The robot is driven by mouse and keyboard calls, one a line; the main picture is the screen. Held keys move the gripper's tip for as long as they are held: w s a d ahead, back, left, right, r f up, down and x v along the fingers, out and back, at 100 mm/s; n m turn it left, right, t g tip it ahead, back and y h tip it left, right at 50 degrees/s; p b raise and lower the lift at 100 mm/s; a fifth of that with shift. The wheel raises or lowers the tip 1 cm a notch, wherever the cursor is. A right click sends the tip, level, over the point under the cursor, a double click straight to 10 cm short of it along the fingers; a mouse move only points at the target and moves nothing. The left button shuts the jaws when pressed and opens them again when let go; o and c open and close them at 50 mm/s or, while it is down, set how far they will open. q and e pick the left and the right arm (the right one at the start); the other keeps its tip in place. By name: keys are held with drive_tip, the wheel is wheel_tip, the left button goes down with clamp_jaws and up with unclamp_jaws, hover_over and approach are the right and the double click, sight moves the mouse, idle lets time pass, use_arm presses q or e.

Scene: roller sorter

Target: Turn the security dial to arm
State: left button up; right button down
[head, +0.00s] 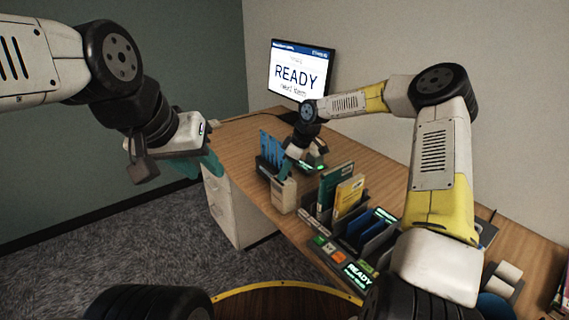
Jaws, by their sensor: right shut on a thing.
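I cannot clearly make out a security dial. My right gripper (287,172) reaches over the desk with its teal finger down at the top of an upright beige block (283,196). It is shut, seemingly on that block; the contact is small and partly hidden. A small dark device with a green light (318,167) sits just right of this gripper. My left gripper (200,166) hangs at the left, in front of the desk's left end, away from the block. Its teal fingers overlap in view, so its opening is unclear, and I see nothing in it.
The wooden desk (235,140) has a monitor (301,72) reading READY at the back. Blue folders (270,148) stand left of my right gripper. Upright books (348,195), a dark sorter (375,228) and lit button panels (325,246) crowd the front right. The desk's left end is clear.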

drive_tip(key=m, duration=0.2)
drive_tip(key=m+t+h, duration=0.1)
drive_tip(key=m, duration=0.1)
drive_tip(key=shift+s+a+r+t, duration=0.1)
drive_tip(key=shift+a+t, duration=0.05)
drive_tip(key=shift+t, duration=0.15)
drive_tip(key=m+t+h, duration=0.1)
drive_tip(key=m, duration=0.3)
drive_tip(key=shift+m, duration=0.3)
drive_tip(key=c, duration=1.2)
unclamp_jaws()
drive_tip(key=v, duration=0.7)
drive_tip(key=shift+s+r, duration=0.15)
drive_tip(key=shift+r, duration=0.15)
